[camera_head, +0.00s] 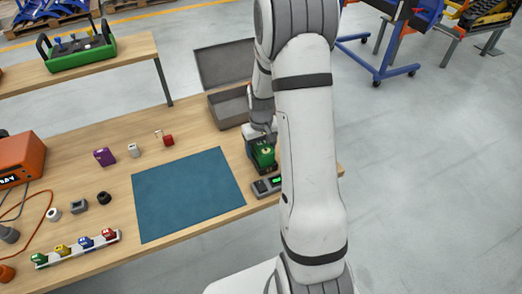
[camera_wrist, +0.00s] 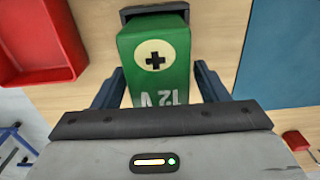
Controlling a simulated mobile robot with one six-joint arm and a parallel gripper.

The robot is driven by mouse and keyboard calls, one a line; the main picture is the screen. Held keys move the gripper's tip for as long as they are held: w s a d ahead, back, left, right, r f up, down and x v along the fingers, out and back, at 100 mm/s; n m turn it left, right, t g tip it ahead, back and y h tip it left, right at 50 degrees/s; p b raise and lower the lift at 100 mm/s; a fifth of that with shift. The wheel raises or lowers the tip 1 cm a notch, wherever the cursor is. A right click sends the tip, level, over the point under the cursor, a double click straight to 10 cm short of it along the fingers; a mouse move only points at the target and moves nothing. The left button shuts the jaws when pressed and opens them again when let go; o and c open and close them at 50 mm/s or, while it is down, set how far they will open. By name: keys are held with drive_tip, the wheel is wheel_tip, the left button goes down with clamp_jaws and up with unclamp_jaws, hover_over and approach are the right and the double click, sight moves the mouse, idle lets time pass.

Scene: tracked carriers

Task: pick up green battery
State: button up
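The green battery (camera_head: 264,154) stands upright in a dark charger (camera_head: 266,186) with a small lit display, at the right side of the wooden table. In the wrist view the battery (camera_wrist: 155,60) shows a cream disc with a black plus and a "12 V" mark. My gripper (camera_wrist: 158,85) is over it, with one finger on each side and narrow gaps between fingers and battery. In the head view my arm hides part of the charger and gripper.
A blue mat (camera_head: 188,193) lies left of the charger. An open grey case (camera_head: 229,106) stands behind it. A red tray (camera_wrist: 40,45) is at the upper left in the wrist view. Small blocks and a rack (camera_head: 78,250) of coloured pieces lie farther left.

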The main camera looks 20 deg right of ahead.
clamp_jaws()
idle(0.5)
drive_tip(key=shift+w+r, duration=0.1)
